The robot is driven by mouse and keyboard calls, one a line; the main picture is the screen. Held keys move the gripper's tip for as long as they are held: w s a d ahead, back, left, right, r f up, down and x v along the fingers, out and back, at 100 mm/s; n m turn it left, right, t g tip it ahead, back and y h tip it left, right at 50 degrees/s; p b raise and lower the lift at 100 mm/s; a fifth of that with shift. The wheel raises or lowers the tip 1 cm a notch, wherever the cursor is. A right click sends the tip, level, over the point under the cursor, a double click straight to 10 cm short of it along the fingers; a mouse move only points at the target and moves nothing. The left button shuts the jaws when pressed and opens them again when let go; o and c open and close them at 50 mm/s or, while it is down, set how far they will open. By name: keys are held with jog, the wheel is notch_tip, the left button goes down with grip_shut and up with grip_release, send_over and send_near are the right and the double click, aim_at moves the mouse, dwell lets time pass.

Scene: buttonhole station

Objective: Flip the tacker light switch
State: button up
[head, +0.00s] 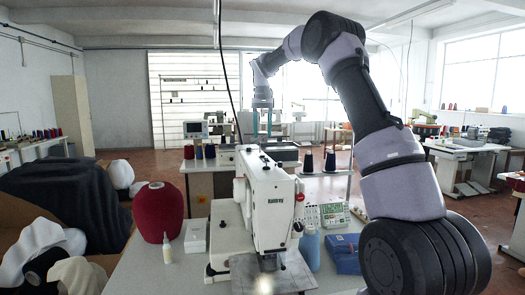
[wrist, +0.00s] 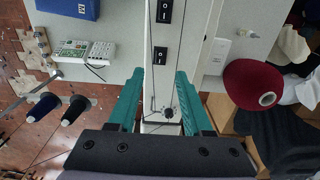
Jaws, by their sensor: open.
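The tacker (head: 270,208) is a white sewing machine on the grey table in the head view. A bright glow (head: 265,284) shows on its work plate. In the wrist view its white top (wrist: 160,85) carries a black rocker switch (wrist: 160,55), a second rocker switch (wrist: 164,11) and a small dark knob (wrist: 169,113). I cannot tell which one is the light switch. My gripper (head: 263,137) is open and empty, with its fingers pointing down behind the machine head. In the wrist view the teal fingers (wrist: 160,74) stand on either side of the machine's top, with the nearer rocker just beyond the tips.
A red thread cone (head: 158,211) and a small bottle (head: 167,248) stand left of the machine.

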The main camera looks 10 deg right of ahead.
aim_at(262, 156)
notch_tip(262, 156, down, 7)
jog(key=shift+f, duration=0.2)
grip_shut()
